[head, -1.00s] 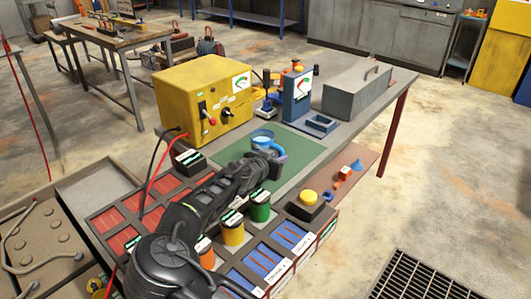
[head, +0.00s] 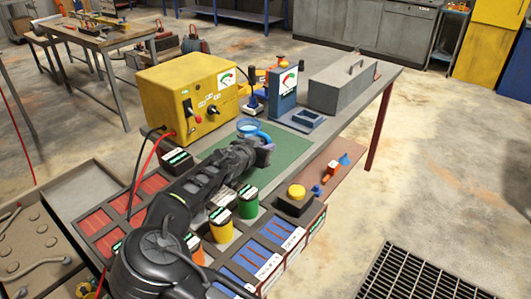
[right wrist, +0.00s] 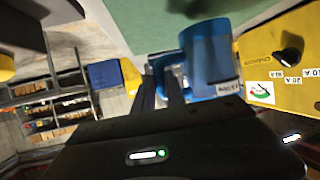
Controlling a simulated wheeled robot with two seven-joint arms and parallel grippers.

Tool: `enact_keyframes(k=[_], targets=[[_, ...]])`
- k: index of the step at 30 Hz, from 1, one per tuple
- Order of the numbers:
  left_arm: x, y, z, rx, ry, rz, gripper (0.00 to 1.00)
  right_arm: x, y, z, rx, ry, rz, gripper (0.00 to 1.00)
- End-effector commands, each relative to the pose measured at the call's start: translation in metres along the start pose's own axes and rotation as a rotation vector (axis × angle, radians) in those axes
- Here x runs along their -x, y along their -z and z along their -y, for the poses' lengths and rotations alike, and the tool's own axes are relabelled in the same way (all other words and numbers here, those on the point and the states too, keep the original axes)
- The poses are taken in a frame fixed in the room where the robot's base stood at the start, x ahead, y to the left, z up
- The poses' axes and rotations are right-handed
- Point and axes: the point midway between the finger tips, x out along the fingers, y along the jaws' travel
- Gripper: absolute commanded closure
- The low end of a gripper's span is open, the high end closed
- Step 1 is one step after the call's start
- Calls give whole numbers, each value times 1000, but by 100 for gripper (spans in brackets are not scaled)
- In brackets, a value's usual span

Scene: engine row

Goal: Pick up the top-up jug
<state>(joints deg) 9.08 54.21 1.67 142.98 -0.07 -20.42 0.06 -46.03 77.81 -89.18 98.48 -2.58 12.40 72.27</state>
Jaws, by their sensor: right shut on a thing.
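The top-up jug is a translucent blue cup-like jug (head: 247,127) over the back left part of the green mat (head: 284,149) on the bench. My right gripper (head: 262,150) reaches it from the near side, and its fingers are partly hidden by my own wrist. In the right wrist view the blue jug (right wrist: 210,58) is beside the two dark fingertips (right wrist: 162,85), which are shut on it, seemingly at its handle. That view is turned upside down. I cannot tell for sure whether the jug's base is clear of the mat. My left gripper is not in view.
A yellow tester box (head: 188,95) stands behind left of the jug. A blue gauge stand (head: 284,88) and a grey lidded box (head: 343,84) are at the back right. Yellow (head: 221,227) and green (head: 248,204) pots and a yellow button (head: 297,192) are nearby.

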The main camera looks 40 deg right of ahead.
Motion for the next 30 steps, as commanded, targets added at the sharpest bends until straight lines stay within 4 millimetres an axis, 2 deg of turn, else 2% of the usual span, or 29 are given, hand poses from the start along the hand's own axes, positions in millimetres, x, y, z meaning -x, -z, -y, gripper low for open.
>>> enact_keyframes(k=[18,30], targets=[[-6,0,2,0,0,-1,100,21,51,1,-1,2,-2,100],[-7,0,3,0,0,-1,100,27,66,0,-1,1,-2,100]])
